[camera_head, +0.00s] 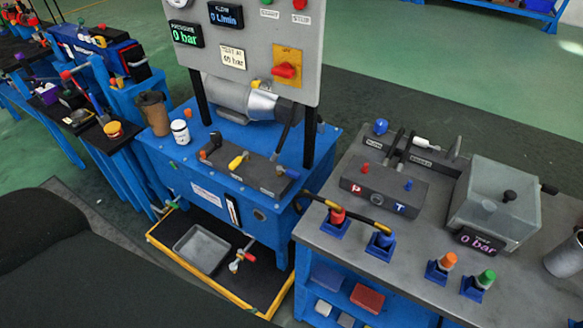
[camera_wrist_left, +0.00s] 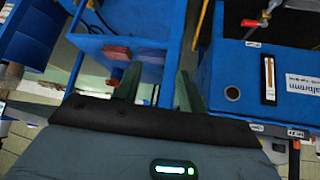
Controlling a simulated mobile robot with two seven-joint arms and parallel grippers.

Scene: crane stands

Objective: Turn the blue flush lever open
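A blue knob (camera_head: 381,126) stands at the back left of the right-hand bench in the head view, beside a small label too small to read. It is the likeliest flush lever, but its handle shape is unclear. A white-handled lever (camera_head: 425,143) lies to its right. No gripper shows in the head view.
A grey gauge panel (camera_head: 245,38) rises above the blue tank (camera_head: 222,207). The grey bench top (camera_head: 459,272) holds a port block (camera_head: 383,185), a clear box (camera_head: 494,204), hose ends and coloured plugs. A red-handled drain valve (camera_wrist_left: 252,27) is low on the tank.

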